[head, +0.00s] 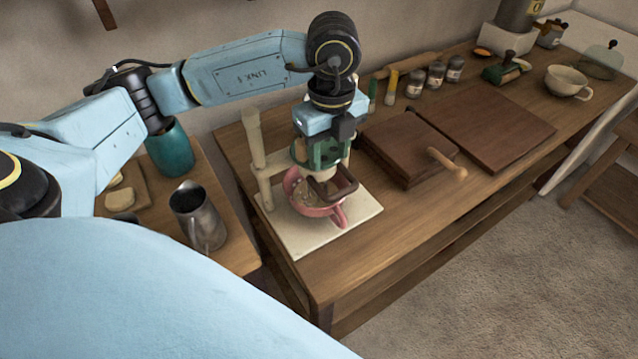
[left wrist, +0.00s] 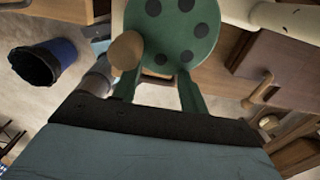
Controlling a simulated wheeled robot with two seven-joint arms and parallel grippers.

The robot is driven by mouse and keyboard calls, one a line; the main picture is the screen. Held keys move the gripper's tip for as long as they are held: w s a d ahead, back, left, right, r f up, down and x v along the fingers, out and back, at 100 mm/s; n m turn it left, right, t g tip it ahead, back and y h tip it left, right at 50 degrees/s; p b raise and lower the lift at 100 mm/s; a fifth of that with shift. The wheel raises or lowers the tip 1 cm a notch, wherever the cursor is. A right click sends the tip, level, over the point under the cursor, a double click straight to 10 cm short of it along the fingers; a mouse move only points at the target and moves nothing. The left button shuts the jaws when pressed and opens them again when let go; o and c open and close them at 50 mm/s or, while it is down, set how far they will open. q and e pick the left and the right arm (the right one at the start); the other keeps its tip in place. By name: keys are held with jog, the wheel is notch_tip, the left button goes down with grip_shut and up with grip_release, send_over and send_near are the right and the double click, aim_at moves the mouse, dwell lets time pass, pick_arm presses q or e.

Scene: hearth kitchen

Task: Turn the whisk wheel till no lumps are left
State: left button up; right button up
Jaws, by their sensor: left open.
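The whisk stand has a cream post (head: 256,150) and a pale base plate (head: 285,236) on the bench. Its green whisk wheel (left wrist: 172,28), with dark round holes, fills the top middle of the left wrist view. A round wooden knob (left wrist: 127,50) shows in front of the wheel. A pink bowl (head: 335,212) stands on the base plate with a beige mix in it; lumps are too small to tell. My left gripper (head: 322,160) points down over the stand, open, its fingers spread near the wheel and knob; contact is unclear. My right gripper is out of view.
A dark wooden box (head: 408,150) with a light handle and a flat brown board (head: 492,128) lie right of the stand. Several jars, a green-handled tool and a cream cup (head: 568,82) stand farther back. A metal jug (head: 198,218) and teal pot (head: 170,150) stand left.

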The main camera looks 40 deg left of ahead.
pick_arm(q)
notch_tip(320, 180, up, 8)
jog(key=p, duration=0.5)
jog(key=shift+p, duration=0.35)
